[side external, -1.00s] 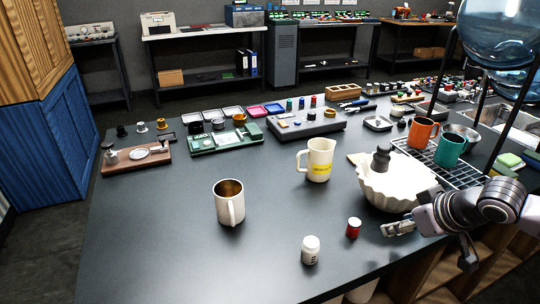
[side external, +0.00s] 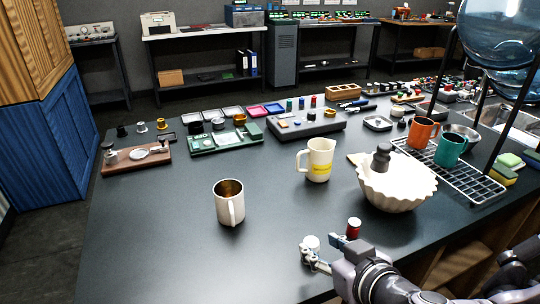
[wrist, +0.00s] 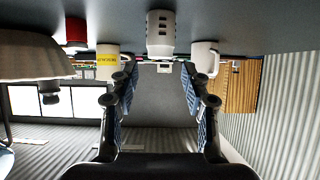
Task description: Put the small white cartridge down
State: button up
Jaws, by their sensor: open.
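The small white cartridge (side external: 311,243) stands upright on the dark table near its front edge. My gripper (side external: 326,254) is open beside it, with one finger in front of the cartridge's lower part and the other to its right. In the wrist view, which is upside down, the cartridge (wrist: 160,35) with dark marks lies centred ahead between the spread fingers of my gripper (wrist: 159,70). It does not look clamped; whether a finger touches it I cannot tell.
A red container (side external: 353,228) stands close to the right of my gripper. A white fluted bowl (side external: 397,190) is behind it, with a white jug (side external: 318,160) and a metallic-lined mug (side external: 229,203) farther back and left.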

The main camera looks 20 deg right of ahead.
aim_at(307, 239)
jog(key=shift+f+x, duration=0.2)
jog(key=shift+x, duration=4.3)
jog(key=shift+s, duration=0.15)
grip_shut()
